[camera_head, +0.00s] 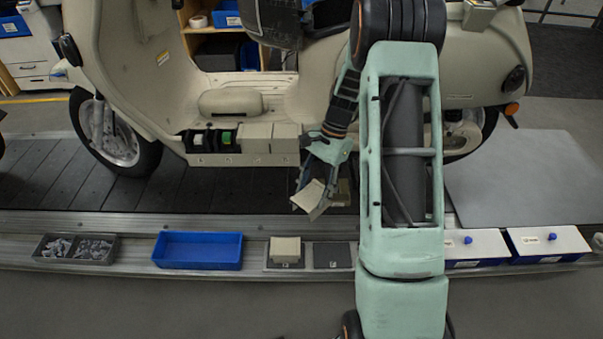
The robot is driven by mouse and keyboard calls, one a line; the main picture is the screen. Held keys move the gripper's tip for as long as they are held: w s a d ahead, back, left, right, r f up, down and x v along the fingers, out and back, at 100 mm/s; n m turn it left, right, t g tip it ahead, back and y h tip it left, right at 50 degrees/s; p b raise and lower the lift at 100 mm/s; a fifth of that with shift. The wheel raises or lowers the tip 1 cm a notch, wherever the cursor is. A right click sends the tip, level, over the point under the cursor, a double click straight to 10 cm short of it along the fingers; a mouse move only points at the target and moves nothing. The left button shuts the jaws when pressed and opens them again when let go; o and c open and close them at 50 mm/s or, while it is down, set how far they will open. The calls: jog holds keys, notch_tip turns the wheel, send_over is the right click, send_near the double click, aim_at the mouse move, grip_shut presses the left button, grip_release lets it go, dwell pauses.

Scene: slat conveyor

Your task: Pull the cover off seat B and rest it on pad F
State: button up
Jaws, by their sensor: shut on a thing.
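My gripper (310,181) is shut on a beige block-like cover (309,197). It holds the cover tilted, in front of the scooter's footboard and up-left of the dark pad. A row of seats runs along the footboard edge. Its left part shows dark open seats, one with a green piece (226,137) in it. Its right part carries beige covers (256,137). On the front rail, one pad (270,265) bears a beige cover (286,249). The dark pad (333,256) beside it is bare. The seat and pad letters are too small to read.
A blue tray (198,265) looks empty. A dark bin (48,261) of small parts stands far left. White boxes with blue knobs (475,246) stand right of my arm. The cream scooter (310,70) stands behind on dark slats (60,180).

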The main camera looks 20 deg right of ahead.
jog(key=shift+s+d+f+m+t+b, duration=0.6)
jog(key=shift+d+f+m+b, duration=0.85)
jog(key=shift+f, duration=2.35)
jog(key=shift+s+d+f+m+t+b, duration=0.85)
jog(key=shift+f+m+b, duration=1.05)
jog(key=shift+f, duration=1.9)
jog(key=shift+s+d+f+m+t+b, duration=0.3)
jog(key=shift+d+f+m+b, duration=1.35)
jog(key=shift+f, duration=2.15)
jog(key=shift+a+f+n+b, duration=0.2)
jog(key=shift+n+b, duration=0.1)
jog(key=shift+b, duration=0.05)
jog(key=shift+f+b, duration=0.5)
jog(key=shift+f, duration=0.2)
jog(key=shift+f+b, duration=0.3)
jog(key=shift+f, duration=0.2)
jog(key=o, duration=1.3)
jog(key=shift+o, duration=0.2)
